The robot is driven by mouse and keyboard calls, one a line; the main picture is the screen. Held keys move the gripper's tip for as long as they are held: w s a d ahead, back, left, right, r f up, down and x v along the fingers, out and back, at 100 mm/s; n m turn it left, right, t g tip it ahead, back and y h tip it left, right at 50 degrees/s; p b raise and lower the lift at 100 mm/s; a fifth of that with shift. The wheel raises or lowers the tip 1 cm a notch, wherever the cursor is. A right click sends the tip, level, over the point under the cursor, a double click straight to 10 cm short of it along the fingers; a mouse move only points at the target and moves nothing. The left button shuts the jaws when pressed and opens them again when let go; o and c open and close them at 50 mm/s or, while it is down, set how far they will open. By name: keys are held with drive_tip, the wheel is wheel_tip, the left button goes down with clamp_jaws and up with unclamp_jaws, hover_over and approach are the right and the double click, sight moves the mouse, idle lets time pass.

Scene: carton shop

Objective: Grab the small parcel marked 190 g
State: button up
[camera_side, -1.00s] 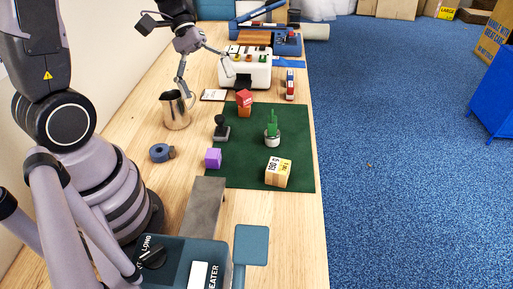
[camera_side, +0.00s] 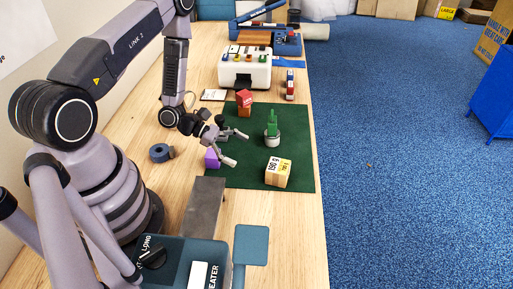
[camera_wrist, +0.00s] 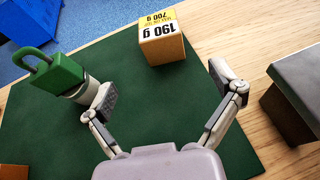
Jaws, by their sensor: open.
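The small parcel (camera_side: 278,173) is a tan box with a white and yellow label, on the near right part of the green mat (camera_side: 237,178). In the wrist view the parcel (camera_wrist: 163,46) is at the top middle, and 190 g can be read on it. My gripper (camera_side: 238,149) is over the mat, to the left of and a little farther back than the parcel. In the wrist view my gripper (camera_wrist: 165,84) has its fingers spread wide with nothing between them. The parcel is beyond the fingertips, apart from them.
Blue tape (camera_side: 161,152) is on the table.

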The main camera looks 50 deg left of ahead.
sight(278, 170)
drive_tip(key=x, duration=1.1)
drive_tip(key=shift+d+r, duration=0.1)
drive_tip(key=shift+d, duration=0.15)
drive_tip(key=shift+c, duration=0.2)
drive_tip(key=c, duration=1.3)
